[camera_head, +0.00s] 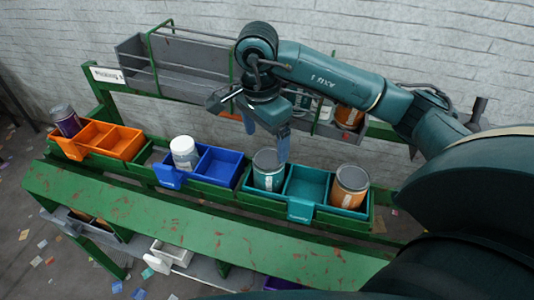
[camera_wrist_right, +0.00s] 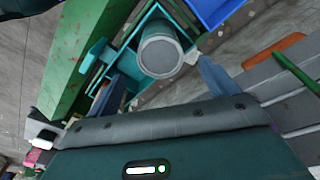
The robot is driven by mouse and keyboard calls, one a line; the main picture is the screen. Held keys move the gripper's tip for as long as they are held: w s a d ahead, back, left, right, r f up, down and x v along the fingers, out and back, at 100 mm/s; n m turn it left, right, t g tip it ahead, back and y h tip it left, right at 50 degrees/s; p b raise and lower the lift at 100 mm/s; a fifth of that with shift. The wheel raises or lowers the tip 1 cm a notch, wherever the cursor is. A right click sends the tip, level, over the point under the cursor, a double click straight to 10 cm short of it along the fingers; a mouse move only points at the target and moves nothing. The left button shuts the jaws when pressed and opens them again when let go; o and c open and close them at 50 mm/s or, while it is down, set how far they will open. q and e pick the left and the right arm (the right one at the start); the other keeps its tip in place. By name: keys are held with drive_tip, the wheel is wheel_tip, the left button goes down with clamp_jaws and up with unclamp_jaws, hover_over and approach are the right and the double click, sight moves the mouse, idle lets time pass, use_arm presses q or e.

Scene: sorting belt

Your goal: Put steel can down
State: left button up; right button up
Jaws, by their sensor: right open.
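The steel can (camera_head: 268,170), grey-topped with a teal-grey side, stands upright in the left compartment of the teal bin (camera_head: 300,208). It also shows in the right wrist view (camera_wrist_right: 161,52), seen from above inside the teal bin (camera_wrist_right: 118,64). My right gripper (camera_head: 267,140) reaches down just above the can, its two blue fingers apart. In the right wrist view the open fingers (camera_wrist_right: 162,86) are on either side of the can's picture, with nothing between them. My left gripper is not in view.
An orange-brown can (camera_head: 349,186) stands in the teal bin's right compartment. A white jar (camera_head: 184,152) is in the blue bin (camera_head: 217,168). A purple can (camera_head: 66,120) stands at the orange bin (camera_head: 122,142). A grey upper tray (camera_head: 190,58) with green rails is behind.

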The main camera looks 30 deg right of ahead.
wheel_tip(320, 180, up, 4)
drive_tip(key=shift+a+r+p, duration=0.15)
drive_tip(key=shift+p, duration=0.15)
drive_tip(key=shift+s, duration=0.1)
idle(0.4)
